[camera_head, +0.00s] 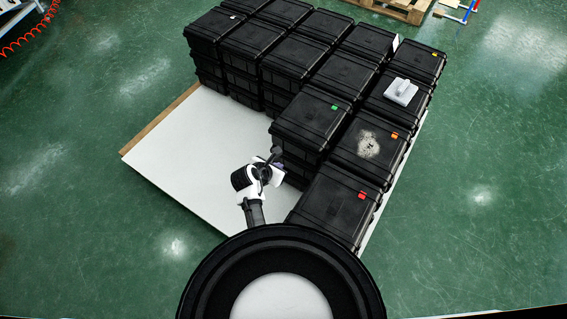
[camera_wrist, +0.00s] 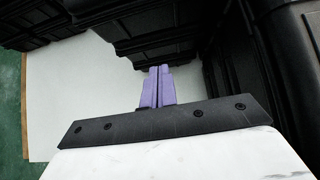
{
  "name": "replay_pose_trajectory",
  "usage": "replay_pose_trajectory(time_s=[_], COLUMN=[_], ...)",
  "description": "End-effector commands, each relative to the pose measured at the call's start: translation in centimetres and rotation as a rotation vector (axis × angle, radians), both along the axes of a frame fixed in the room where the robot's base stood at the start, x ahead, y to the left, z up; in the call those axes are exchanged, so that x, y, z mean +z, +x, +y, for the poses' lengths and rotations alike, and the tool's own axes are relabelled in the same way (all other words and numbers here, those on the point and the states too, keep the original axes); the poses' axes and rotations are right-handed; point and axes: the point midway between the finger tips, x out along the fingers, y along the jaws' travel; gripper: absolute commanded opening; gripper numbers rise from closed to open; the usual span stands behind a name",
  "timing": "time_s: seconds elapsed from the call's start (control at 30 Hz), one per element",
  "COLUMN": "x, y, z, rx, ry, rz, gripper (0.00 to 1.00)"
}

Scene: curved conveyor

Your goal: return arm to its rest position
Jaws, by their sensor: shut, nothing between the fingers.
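My gripper (camera_wrist: 157,86) shows in the wrist view with its two purple fingers pressed together and nothing between them. In the head view my gripper (camera_head: 277,168) is small and partly hidden by my wrist. It is low over the pale board, close beside the stacked black cases (camera_head: 312,120). My arm reaches forward from the bottom of the head view and is bent at the wrist. In the wrist view black case walls (camera_wrist: 150,30) stand ahead and to the right of the fingers. I cannot tell whether the fingers touch a case.
The pale board (camera_head: 190,150) is bare to the left of my gripper. A grey-white object (camera_head: 401,91) lies on a case at the right. A wooden pallet (camera_head: 400,8) stands at the back. Green floor (camera_head: 90,220) is clear at left and right.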

Motion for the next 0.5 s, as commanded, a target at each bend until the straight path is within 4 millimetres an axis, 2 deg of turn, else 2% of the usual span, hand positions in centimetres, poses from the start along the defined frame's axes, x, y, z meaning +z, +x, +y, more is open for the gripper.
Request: replay_pose_trajectory(time_s=[0.13, 0.33, 0.43, 0.5], x=[1.0, 1.3, 2.9, 5.2], y=[-0.9, -1.0, 0.2, 1.8], z=[0.6, 0.8, 2.4, 4.5], rx=[0.0, 0.001, 0.006, 0.011], ry=[0.0, 0.001, 0.055, 0.132], rz=[0.0, -0.002, -0.068, -0.157], gripper=[0.0, 0.0, 0.0, 0.0])
